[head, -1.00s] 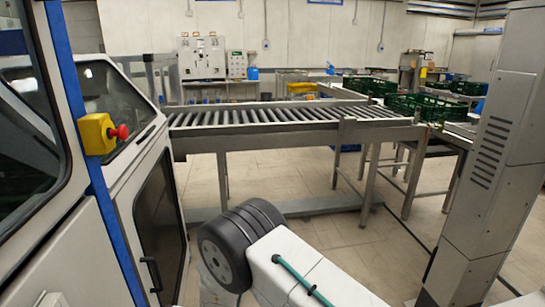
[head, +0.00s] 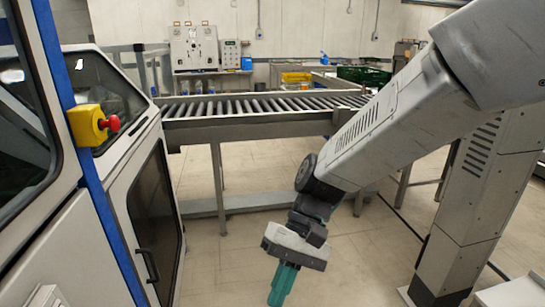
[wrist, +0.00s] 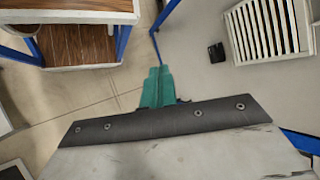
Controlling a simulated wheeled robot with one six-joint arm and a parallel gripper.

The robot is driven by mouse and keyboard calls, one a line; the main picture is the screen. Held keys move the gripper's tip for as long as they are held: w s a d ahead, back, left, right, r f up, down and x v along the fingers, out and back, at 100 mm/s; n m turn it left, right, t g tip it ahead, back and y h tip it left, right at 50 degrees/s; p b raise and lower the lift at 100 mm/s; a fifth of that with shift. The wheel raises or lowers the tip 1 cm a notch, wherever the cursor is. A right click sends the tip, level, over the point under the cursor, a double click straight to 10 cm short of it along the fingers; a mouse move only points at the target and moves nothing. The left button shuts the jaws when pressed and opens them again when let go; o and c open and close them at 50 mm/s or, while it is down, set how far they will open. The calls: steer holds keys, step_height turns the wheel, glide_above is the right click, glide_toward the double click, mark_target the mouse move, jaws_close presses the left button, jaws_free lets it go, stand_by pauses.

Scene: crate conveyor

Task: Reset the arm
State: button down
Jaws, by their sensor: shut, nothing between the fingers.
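My gripper (head: 283,285) hangs low over the floor in the head view, at the end of my arm, pointing down. Its green fingers are together with nothing between them. In the wrist view the green fingers (wrist: 156,88) also show closed, above bare floor. My arm links reach in from the upper right and hide part of the conveyor's right side.
A roller conveyor (head: 250,106) runs across behind my gripper. A machine cabinet with a red stop button (head: 113,122) stands close on the left. A green crate (head: 364,76) is at the back. Open floor (head: 240,255) lies around the gripper.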

steer(key=s+d+r+m+t+h, duration=0.1)
steer(key=s+d+r+t, duration=0.1)
steer(key=d, duration=0.6)
steer(key=s+d+r+t+h, duration=0.2)
steer(key=s+d+r+t, duration=0.1)
steer(key=d, duration=0.6)
steer(key=s+d+r+m+t+h, duration=0.1)
steer(key=s+d+r+t, duration=0.2)
steer(key=d+r, duration=0.2)
steer(key=d, duration=0.3)
steer(key=shift+d+m+h, duration=0.2)
steer(key=shift+m+h, duration=0.1)
steer(key=shift+h, duration=0.1)
